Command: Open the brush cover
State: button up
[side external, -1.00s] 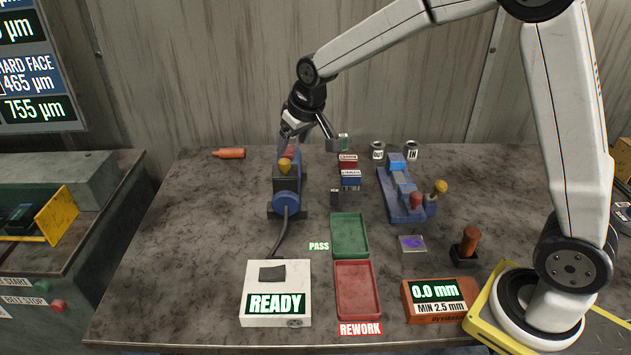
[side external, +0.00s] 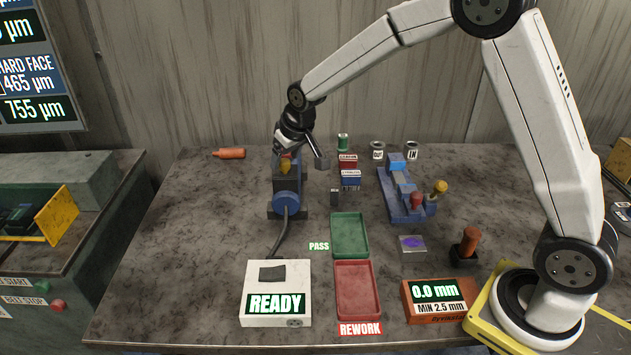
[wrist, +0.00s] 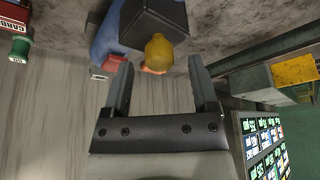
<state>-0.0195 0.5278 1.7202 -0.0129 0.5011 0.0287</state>
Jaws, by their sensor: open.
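The blue brush machine (side external: 286,200) stands at the back left of the bench. Its dark box-like cover (wrist: 165,18) carries a yellow knob (wrist: 158,52), which also shows in the side view (side external: 285,168). The cover looks closed, though my gripper hides part of it in the side view. A red-orange part (wrist: 155,69) shows just past the knob. My gripper (wrist: 160,66) is open and empty over the machine. In the wrist view the knob appears between the finger lines, near the fingertips. I cannot tell whether either finger touches it.
Labelled boxes (side external: 349,170) and a green spool (side external: 343,142) stand right of the machine. A blue fixture (side external: 405,195) is farther right. A green tray (side external: 349,236), a red tray (side external: 357,290) and a white READY box (side external: 275,300) are in front. The bench's left side is mostly clear.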

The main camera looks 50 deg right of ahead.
jog(key=shift+x, duration=1.05)
grip_shut()
dwell(0.8)
